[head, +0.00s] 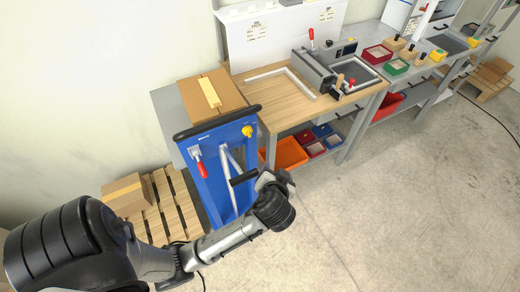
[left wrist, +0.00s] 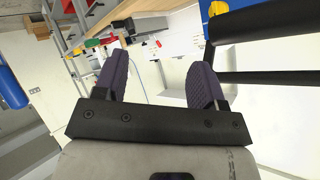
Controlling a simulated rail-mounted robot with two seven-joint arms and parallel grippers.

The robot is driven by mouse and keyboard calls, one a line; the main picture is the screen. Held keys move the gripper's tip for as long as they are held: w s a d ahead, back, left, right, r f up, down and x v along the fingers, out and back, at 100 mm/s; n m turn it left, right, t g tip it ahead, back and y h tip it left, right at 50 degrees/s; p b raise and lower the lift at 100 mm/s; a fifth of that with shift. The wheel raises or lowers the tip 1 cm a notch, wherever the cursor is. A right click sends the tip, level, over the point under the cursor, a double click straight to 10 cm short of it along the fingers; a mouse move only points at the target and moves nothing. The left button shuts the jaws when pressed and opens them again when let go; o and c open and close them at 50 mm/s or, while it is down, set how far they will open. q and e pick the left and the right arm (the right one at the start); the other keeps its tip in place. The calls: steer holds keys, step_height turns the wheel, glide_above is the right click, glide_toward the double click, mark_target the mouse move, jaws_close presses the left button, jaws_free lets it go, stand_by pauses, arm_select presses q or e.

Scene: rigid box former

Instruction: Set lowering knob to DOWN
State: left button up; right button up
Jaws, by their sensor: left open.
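A blue lift cart panel (head: 215,185) stands in front of the workbench. It carries a yellow knob (head: 248,131) near its upper right corner and a red-handled lever (head: 201,169) at its upper left. I cannot tell from any marking which one is the lowering knob or how it is set. The yellow knob also shows at the top edge of the left wrist view (left wrist: 217,8). My left gripper (head: 268,178) is below and right of the yellow knob, apart from it. Its two fingers (left wrist: 160,78) are spread, with nothing between them. My right gripper is out of view.
A black push handle (head: 217,122) crosses the cart's top; black bars (left wrist: 265,78) lie close right of my left fingers. A cardboard box (head: 212,95) sits on the cart. A pallet (head: 170,205) lies left. The workbench (head: 265,98) is behind. Floor at right is clear.

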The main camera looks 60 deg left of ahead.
arm_select(q)
steer(key=w+a+f+n+g+y+b, duration=0.1)
steer(key=w+a+f+n+y+b, duration=0.4)
steer(key=b, duration=0.6)
steer(key=n+g+y+b, duration=0.5)
steer(key=n+b, duration=0.5)
steer(key=b, duration=0.9)
glide_toward(250, 137)
steer(key=a+r, duration=0.2)
steer(key=a, duration=0.6)
steer(key=shift+w+a+f+g+h, duration=0.1)
steer(key=shift+w+a+g+h, duration=0.15)
steer(key=shift+a, duration=0.3)
steer(key=shift+w+a+f+g+h, duration=0.15)
steer(key=shift+w+a, duration=0.1)
steer(key=shift+a, duration=0.25)
steer(key=shift+r, duration=0.1)
steer(key=c, duration=0.9)
